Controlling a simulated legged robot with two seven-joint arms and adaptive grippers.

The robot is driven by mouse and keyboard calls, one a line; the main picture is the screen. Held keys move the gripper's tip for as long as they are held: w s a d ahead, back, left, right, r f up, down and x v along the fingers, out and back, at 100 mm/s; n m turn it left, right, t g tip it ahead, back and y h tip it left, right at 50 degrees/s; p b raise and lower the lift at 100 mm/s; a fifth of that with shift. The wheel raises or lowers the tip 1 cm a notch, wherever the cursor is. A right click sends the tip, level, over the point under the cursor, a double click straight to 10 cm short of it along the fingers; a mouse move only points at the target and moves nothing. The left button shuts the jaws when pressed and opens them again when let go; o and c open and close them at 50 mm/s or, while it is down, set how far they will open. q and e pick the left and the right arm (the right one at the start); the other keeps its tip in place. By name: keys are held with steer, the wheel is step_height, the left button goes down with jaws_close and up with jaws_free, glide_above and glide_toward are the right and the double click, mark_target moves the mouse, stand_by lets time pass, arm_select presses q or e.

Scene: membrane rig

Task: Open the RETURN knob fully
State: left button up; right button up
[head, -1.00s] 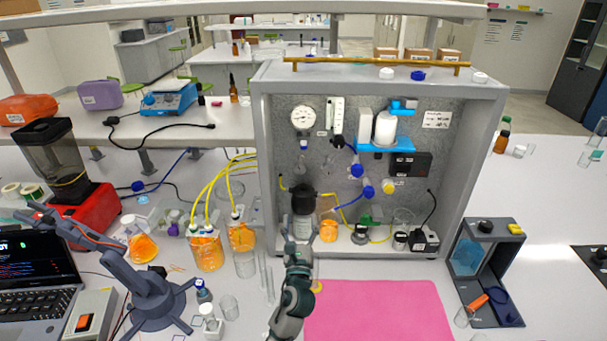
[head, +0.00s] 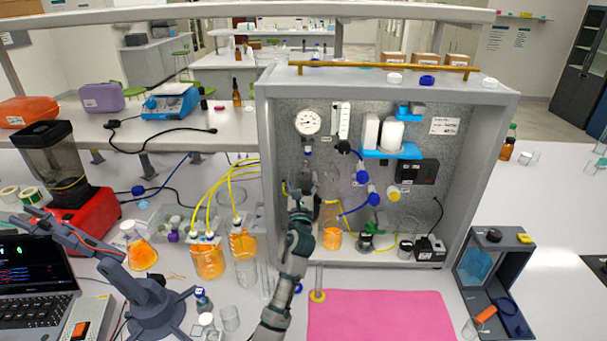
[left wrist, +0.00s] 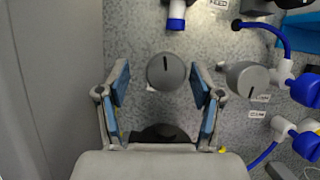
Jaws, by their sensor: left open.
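My left gripper (head: 299,186) is raised in front of the back panel inside the rig. Its jaws are open, and it also shows in the left wrist view (left wrist: 159,82). A round grey knob (left wrist: 165,72) with a dark, near-upright slot appears between the two blue-padded fingers, with a gap on each side. A second grey knob (left wrist: 247,79) with a slightly tilted mark sits to the right, outside the right finger. The small labels are too blurred to read, so I cannot tell which knob is RETURN. In the head view my gripper hides this area. My right gripper is not in view.
Blue fittings and a hose (left wrist: 267,32) lie right of the knobs. The rig's side wall (head: 267,170) stands close left of my gripper. An orange-filled vessel (head: 332,237) stands on the rig floor. The pink mat (head: 380,315) in front is clear.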

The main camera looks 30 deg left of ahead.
arm_select(q)
steer(key=shift+w+a+r, duration=0.1)
steer(key=shift+w+a, duration=0.65)
steer(key=shift+w+d+r, duration=0.1)
steer(key=shift+w, duration=0.05)
steer(key=shift+d+r, duration=0.2)
steer(key=shift+d, duration=0.35)
steer(key=shift+d+r, duration=0.1)
steer(key=shift+d, duration=0.1)
steer(key=shift+c, duration=0.2)
steer(key=c, duration=0.8)
steer(key=shift+s+a, duration=0.15)
steer(key=shift+s, duration=0.05)
steer(key=c, duration=0.3)
steer(key=shift+a, duration=0.15)
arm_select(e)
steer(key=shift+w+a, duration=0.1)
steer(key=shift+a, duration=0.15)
